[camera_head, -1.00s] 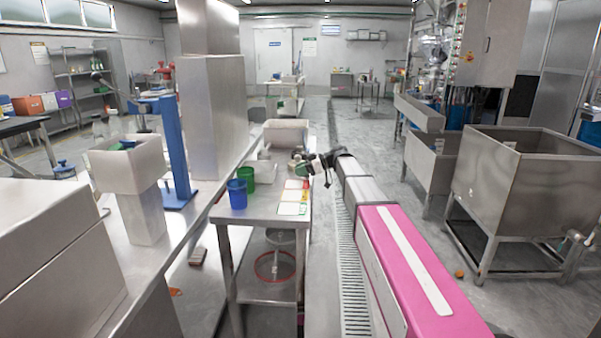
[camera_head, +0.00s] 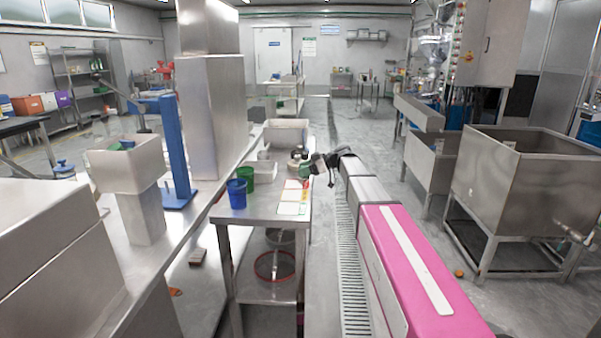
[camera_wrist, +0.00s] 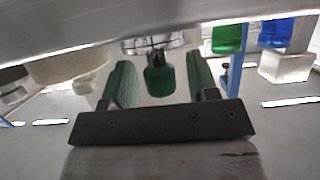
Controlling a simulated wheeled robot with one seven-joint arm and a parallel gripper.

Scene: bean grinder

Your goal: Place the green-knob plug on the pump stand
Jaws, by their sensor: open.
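My gripper (camera_head: 306,171) is over the right edge of the steel side table in the head view. In the wrist view my gripper (camera_wrist: 161,80) is open, with a green-padded finger on each side. The green knob of the plug (camera_wrist: 160,80) lies between the fingers, with clear gaps to both pads. A shiny round metal part (camera_wrist: 158,44) adjoins the knob. The wrist picture looks upside down, with the table surface at the top. The plug is too small to make out in the head view. A blue upright stand (camera_head: 176,150) is on the left bench; I cannot tell whether it is the pump stand.
A blue cup (camera_head: 237,195) and green cup (camera_head: 246,175) stand left of my gripper on the side table (camera_head: 262,207). Coloured cards (camera_head: 291,198) lie nearby. A steel bin (camera_head: 286,132) is behind. A large steel tank (camera_head: 525,185) stands right, across open floor.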

